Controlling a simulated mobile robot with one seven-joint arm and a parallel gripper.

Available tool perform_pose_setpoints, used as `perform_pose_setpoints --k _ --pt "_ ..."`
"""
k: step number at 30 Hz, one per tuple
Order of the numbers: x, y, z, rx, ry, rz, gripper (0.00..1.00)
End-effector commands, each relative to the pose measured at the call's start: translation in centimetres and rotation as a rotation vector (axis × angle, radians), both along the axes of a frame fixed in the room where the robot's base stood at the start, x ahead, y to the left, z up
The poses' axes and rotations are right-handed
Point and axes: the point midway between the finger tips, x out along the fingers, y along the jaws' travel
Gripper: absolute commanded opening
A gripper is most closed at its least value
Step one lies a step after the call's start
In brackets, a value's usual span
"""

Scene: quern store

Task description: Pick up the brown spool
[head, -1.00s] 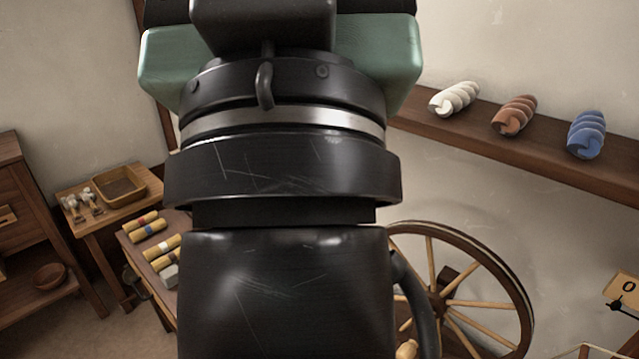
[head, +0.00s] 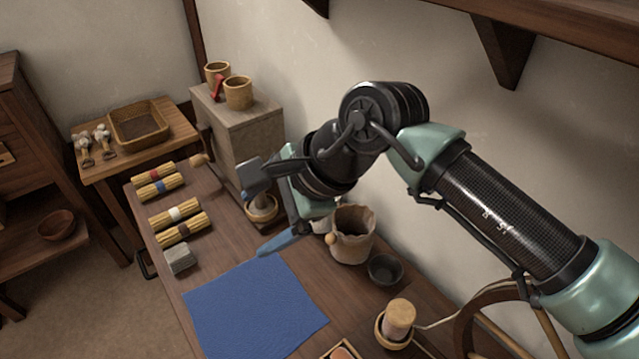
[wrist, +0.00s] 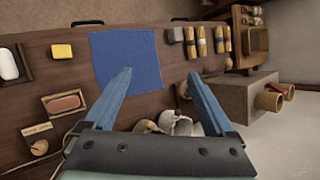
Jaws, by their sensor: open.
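No plainly brown spool can be made out. The closest likeness is a straw-coloured roll with a brown band (head: 183,229), lying beside a white-banded roll (head: 174,211) on the wooden table in the head view. A pale pinkish-tan cylinder (head: 399,317) stands on a round base at the table's near right. My gripper (head: 252,222) is open and empty above the table, to the right of the rolls. In the wrist view its blue fingers (wrist: 158,76) are spread, with the blue cloth beyond them and the banded rolls (wrist: 210,41) farther right.
A blue cloth (head: 253,306) lies on the table, with a grey block (head: 180,260) at its left. A tan sack-like pot (head: 352,237) and dark bowl (head: 385,268) stand near my arm. A boxy cabinet (head: 243,130) with cups stands behind. The wall is close on the right.

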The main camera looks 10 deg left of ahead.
Motion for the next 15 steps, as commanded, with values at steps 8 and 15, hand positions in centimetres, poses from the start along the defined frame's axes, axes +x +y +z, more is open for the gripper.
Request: perform_pose_setpoints --k 8,15 --pt "-0.6 -18.6 -9.6 -0.550 0.093 0.001 0.89" --pt "-1.4 -22.1 -12.1 -0.644 0.134 0.009 0.89"
